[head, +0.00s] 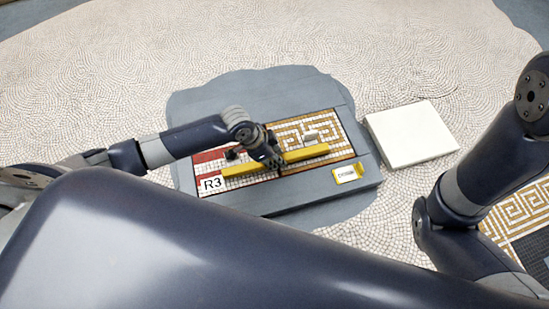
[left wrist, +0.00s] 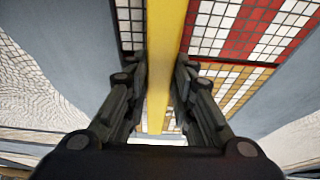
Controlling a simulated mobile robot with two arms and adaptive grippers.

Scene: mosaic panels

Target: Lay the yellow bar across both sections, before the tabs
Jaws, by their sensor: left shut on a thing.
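The yellow bar (head: 303,154) runs across the two mosaic sections near their front edge in the head view. The left section (head: 208,168) is red and white; the right section (head: 345,152) has a gold and white key pattern. My left gripper (head: 277,166) is shut on the bar near its middle. In the left wrist view the bar (left wrist: 166,50) passes between my fingers (left wrist: 158,85). I cannot tell whether the bar touches the panels. A small pale raised piece (head: 311,136), perhaps a tab, stands behind the bar on the right section. My right gripper is out of view.
A grey slab (head: 325,188) surrounds the sections. A white block (head: 412,132) stands to the right. Another patterned panel (head: 515,212) lies at lower right, beside my right arm.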

